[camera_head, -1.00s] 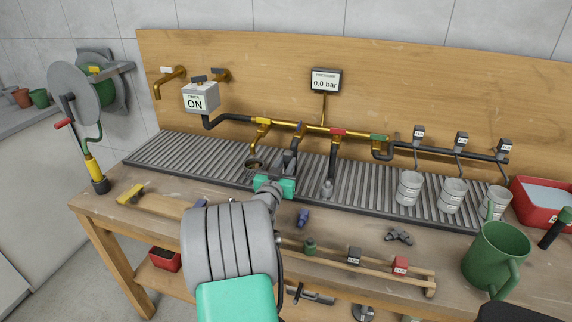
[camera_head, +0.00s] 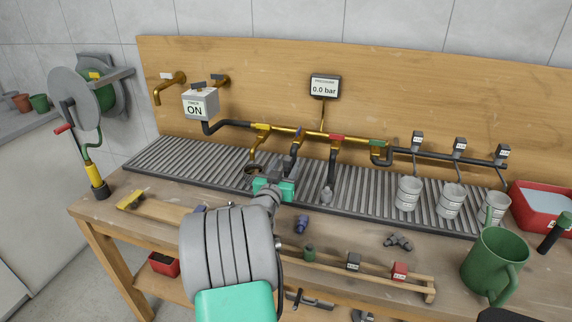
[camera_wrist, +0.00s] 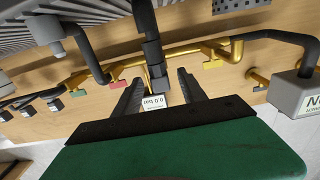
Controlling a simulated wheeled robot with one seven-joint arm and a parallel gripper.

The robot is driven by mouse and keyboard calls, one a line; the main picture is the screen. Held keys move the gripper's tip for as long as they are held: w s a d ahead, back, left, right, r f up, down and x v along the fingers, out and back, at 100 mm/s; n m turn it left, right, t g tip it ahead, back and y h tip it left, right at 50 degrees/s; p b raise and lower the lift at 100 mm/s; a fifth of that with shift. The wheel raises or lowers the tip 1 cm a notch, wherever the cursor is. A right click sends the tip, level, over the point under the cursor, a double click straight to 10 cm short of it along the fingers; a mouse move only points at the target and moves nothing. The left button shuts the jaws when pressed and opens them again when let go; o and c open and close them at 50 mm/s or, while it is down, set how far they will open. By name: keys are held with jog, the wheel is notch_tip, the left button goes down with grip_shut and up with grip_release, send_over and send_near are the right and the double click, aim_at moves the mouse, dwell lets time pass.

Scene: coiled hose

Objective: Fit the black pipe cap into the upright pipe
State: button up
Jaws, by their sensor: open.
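My gripper (camera_head: 280,172) is open over the ribbed drain tray, just below the brass manifold. In the wrist view my two fingers (camera_wrist: 162,92) stand apart, with the end of a dark stepped pipe (camera_wrist: 151,48) showing between and beyond them. I cannot tell whether they touch it. In the head view this dark upright pipe (camera_head: 295,150) hangs at the blue-marked branch, partly behind my gripper. I cannot pick out the black pipe cap with certainty; it may be one of the dark segments on that pipe.
The brass manifold (camera_head: 312,133) runs along the wooden back board. A red-marked black pipe (camera_head: 331,165) hangs right of my gripper. Loose fittings lie in front: a blue one (camera_head: 302,224), a grey tee (camera_head: 398,242) and a black block (camera_head: 353,260). A green jug (camera_head: 492,262) stands at right.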

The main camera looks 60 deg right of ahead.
aim_at(285, 158)
notch_tip(285, 158, up, 3)
jog(key=shift+r+p, duration=0.1)
jog(key=shift+p, duration=0.6)
jog(key=s+a+r+p, duration=0.2)
jog(key=s+a+r, duration=0.1)
jog(key=a, duration=0.3)
jog(key=s+a+r+p, duration=0.2)
jog(key=s+a+r, duration=0.1)
jog(key=a+r, duration=0.2)
jog(key=shift+s+a+r+p, duration=0.25)
jog(key=shift+a+r+p, duration=0.15)
jog(key=shift+a, duration=0.35)
